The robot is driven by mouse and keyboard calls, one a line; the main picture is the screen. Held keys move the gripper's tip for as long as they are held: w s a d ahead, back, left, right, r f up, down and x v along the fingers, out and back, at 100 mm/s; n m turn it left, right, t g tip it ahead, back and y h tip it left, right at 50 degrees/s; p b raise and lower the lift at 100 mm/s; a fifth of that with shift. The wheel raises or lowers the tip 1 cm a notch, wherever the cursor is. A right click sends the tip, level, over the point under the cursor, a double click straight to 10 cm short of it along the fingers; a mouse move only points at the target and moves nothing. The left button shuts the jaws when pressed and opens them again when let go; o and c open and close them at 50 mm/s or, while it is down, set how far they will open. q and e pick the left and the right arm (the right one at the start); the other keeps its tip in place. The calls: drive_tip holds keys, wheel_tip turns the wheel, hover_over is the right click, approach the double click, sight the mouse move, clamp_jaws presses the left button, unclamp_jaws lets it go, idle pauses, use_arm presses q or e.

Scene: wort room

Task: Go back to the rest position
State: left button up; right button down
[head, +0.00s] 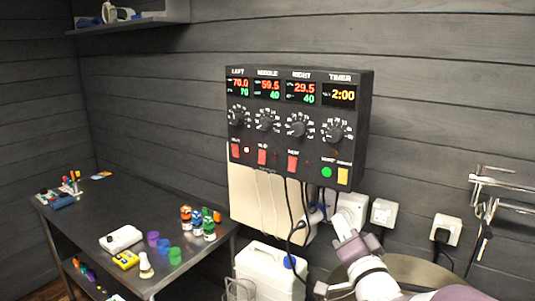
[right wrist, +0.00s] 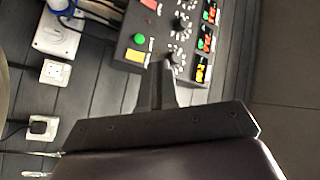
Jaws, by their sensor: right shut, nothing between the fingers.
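My right gripper (right wrist: 160,68) shows in the right wrist view with its dark fingers together and nothing between them. Its tips overlap the lower edge of the control box (right wrist: 125,45) in that view; I cannot tell whether they touch it. In the head view my right arm comes in at the bottom right, below the control box (head: 300,182); the fingertips are hard to make out there. The left gripper is not in view.
A dark metal table (head: 130,215) at left holds small bottles, colored cups and a white device (head: 121,239). A white jerrycan (head: 270,272) stands below the box. Hanging cables, wall sockets (head: 384,212) and a metal bracket (head: 497,182) are near my right arm.

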wheel_tip(320, 180, down, 12)
drive_tip(key=d+n+g+h, duration=0.1)
drive_tip(key=n+g+h, duration=0.15)
drive_tip(key=g, duration=0.35)
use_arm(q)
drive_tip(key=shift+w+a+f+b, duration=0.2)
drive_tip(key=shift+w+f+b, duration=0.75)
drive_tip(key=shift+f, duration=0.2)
use_arm(e)
drive_tip(key=s+f+n+g, duration=0.3)
drive_tip(key=s+f+g, duration=0.3)
drive_tip(key=s, duration=0.5)
drive_tip(key=s+d+f+n+g, duration=0.1)
drive_tip(key=s+f+n+g, duration=0.2)
drive_tip(key=s+f+g, duration=0.3)
drive_tip(key=s+f+h, duration=0.1)
drive_tip(key=s+f, duration=0.2)
drive_tip(key=s, duration=0.2)
drive_tip(key=shift+s, duration=0.2)
drive_tip(key=shift+d+r, duration=0.1)
